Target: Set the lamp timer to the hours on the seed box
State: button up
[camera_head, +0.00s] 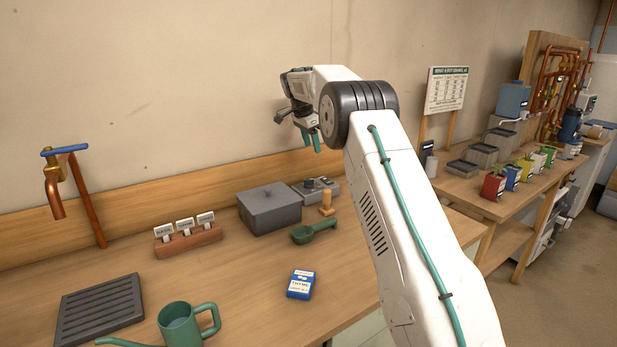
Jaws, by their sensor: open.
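A small blue and white seed box (301,285) marked THYME lies on the bench at the front centre. Its smaller print looks like hours but is too small to read for certain. A grey device with dark knobs (312,186), which may be the lamp timer, stands at the back of the bench, right of a grey lidded box. Its setting cannot be read from here. My gripper (311,141), with teal fingers, is open and empty. It hangs in the air above the back of the bench, over the grey device in the picture and apart from it.
The grey lidded box (270,209), a wooden peg (327,204), a green scoop (315,230) and a label holder (188,241) stand nearby. A watering can (181,325), slatted tray (100,310) and copper tap (55,195) are left. Potted packets line another bench right.

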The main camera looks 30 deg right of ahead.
notch_tip(320, 180, down, 2)
jog(key=s+n+t, duration=0.2)
jog(key=n, duration=0.3)
jog(key=n+t+y, duration=0.1)
jog(key=n+t, duration=0.1)
jog(key=n, duration=0.6)
send_near(308, 180)
jog(key=x, duration=0.8)
jog(key=shift+w+d+f, duration=0.2)
jog(key=shift+w+d, duration=0.15)
jog(key=shift+d, duration=0.05)
jog(key=c, duration=1)
jog(key=shift+a, duration=0.35)
jog(key=shift+d, duration=0.2)
